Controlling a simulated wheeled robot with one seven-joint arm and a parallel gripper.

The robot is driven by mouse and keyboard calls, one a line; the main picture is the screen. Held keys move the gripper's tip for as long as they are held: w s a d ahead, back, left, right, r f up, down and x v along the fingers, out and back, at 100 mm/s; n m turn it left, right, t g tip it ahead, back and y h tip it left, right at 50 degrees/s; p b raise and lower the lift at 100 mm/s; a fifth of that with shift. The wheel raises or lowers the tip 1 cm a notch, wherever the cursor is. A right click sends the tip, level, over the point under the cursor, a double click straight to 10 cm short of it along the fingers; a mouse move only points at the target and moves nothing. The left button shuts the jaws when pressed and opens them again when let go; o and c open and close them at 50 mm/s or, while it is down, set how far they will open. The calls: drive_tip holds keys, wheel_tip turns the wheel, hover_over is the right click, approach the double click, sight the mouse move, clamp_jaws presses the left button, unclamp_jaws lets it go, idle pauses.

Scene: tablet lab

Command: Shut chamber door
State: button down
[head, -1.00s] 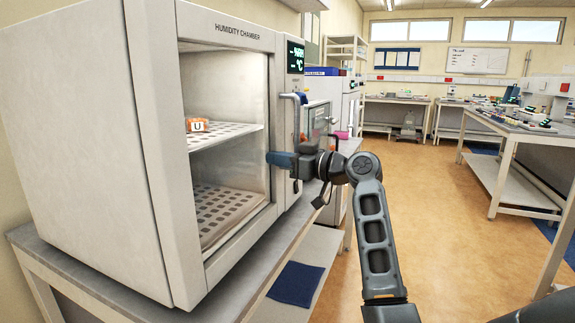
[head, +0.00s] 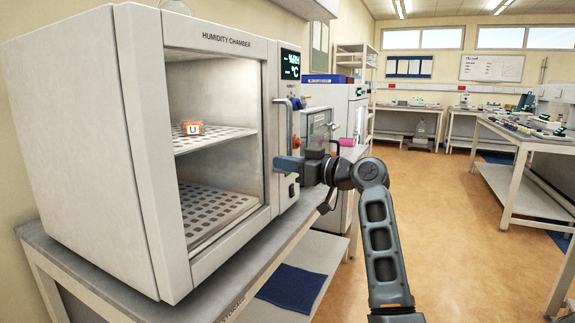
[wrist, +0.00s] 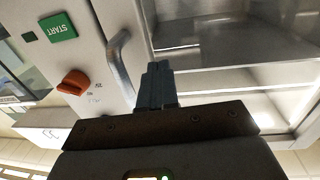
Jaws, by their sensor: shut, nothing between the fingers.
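The white humidity chamber (head: 70,130) stands on a bench at the left of the head view. Its front frame, the door (head: 150,120) as far as I can tell, surrounds a large window showing perforated shelves. I see no clear gap at its edge, but cannot tell whether it is fully closed. The silver handle (wrist: 120,62) stands between the window and the control panel; it also shows in the head view (head: 290,118). My gripper (head: 278,163) is shut and empty, its blue fingers pointing left below the handle. In the wrist view the fingertips (wrist: 158,66) are beside the handle; contact is unclear.
The panel has a green START button (wrist: 58,27) and an orange knob (wrist: 73,82). A blue cloth (head: 292,290) lies on the bench's lower shelf. The floor (head: 450,200) to the right is open.

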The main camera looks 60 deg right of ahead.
drive_tip(key=s+d+b, duration=0.1)
drive_tip(key=s, duration=0.9)
drive_tip(key=shift+f, duration=0.1)
